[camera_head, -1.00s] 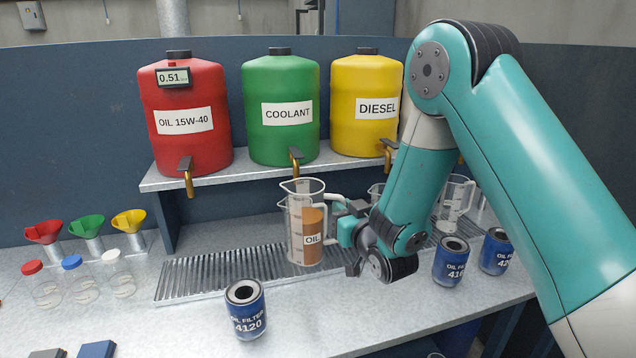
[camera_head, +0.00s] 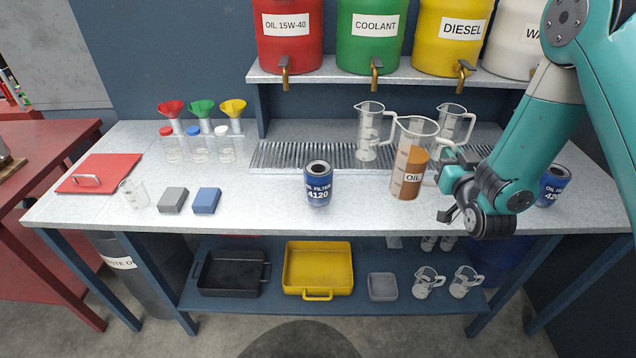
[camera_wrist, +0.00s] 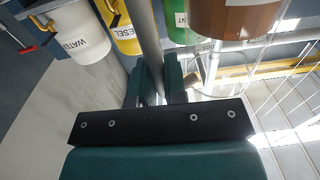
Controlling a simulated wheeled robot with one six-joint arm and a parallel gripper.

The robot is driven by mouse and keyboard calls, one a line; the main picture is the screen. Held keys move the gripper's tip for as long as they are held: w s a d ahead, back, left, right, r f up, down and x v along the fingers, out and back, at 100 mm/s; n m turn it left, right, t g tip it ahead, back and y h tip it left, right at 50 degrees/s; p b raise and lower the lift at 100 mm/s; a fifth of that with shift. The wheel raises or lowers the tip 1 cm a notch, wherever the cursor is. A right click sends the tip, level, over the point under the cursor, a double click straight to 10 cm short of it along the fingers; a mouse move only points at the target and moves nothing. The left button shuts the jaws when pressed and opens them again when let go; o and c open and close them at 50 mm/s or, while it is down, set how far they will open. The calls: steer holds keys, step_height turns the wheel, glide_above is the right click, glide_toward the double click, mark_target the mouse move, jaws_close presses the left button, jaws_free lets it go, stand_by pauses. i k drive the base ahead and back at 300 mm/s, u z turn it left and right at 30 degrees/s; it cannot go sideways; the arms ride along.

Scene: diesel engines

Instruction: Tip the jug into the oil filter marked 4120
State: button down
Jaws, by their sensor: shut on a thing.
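The jug (camera_head: 408,172), clear with a label reading OIL and brown liquid inside, is held upright by my gripper (camera_head: 447,172) in the head view. My gripper is shut on its handle at the right side. The jug's brown liquid also shows at the top of the wrist view (camera_wrist: 232,18). The oil filter marked 4120 (camera_head: 318,188) is a blue can with a dark opening in its pale top. It stands upright on the bench to the left of the jug, with a gap of bench between them.
Another blue filter (camera_head: 553,186) stands right, partly behind my arm. Empty jugs (camera_head: 367,140) stand on the grating (camera_head: 300,157) behind. Funnels, small bottles, a grey block (camera_head: 173,200) and a blue block (camera_head: 207,200) lie left. The bench between filter and jug is clear.

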mark_target(317, 173)
steer(key=k, duration=0.9)
steer(key=z, duration=0.45)
steer(key=i, duration=0.35)
steer(key=z, duration=0.6)
steer(key=i, duration=1.25)
steer(key=u, duration=0.95)
steer(key=i, duration=0.3)
steer(key=u, duration=0.3)
